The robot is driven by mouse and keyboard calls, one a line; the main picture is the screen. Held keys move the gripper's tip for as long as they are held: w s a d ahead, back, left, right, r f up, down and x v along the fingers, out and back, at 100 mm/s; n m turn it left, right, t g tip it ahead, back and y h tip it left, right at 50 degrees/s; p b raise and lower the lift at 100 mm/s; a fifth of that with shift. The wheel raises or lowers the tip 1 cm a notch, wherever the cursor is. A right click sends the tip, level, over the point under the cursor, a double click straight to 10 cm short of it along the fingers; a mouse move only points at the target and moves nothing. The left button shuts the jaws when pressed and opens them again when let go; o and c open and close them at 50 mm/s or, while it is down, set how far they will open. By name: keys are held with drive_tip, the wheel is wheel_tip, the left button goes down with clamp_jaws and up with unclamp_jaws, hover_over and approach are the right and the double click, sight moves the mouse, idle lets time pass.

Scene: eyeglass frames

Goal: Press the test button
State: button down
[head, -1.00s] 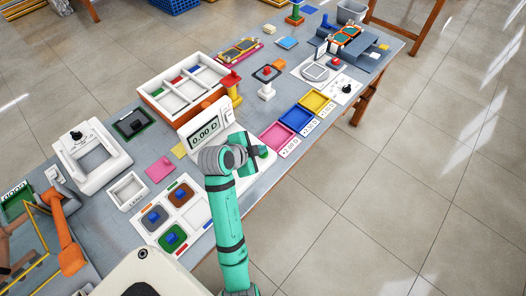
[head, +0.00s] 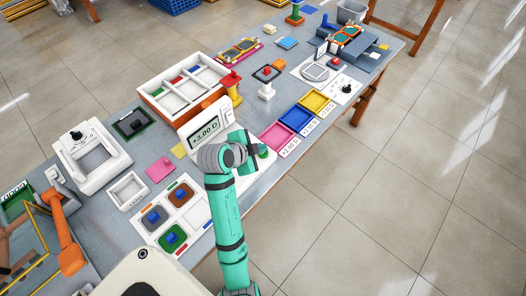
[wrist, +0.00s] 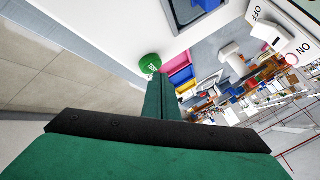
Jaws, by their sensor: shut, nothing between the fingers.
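A white tester (head: 222,143) stands at the table's front edge, its display (head: 205,132) reading +3.00 D. A round green button (head: 263,151) sits at the right end of its base. The button also shows in the wrist view (wrist: 150,63), with pale lettering on it. My gripper (head: 254,153) is shut and empty, right beside the button. In the wrist view its closed fingers (wrist: 163,92) point toward the button's right edge. I cannot tell whether they touch it. My wrist hides part of the tester's base.
Pink (head: 276,136), blue (head: 296,119) and yellow (head: 314,102) trays lie right of the tester. A white panel (head: 203,213) with coloured pads lies in front left. A white sorting box (head: 186,91) stands behind. The wrist view shows a switch marked ON and OFF (wrist: 275,28).

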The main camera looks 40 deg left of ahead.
drive_tip(key=shift+r, duration=0.3)
drive_tip(key=shift+r, duration=2.5)
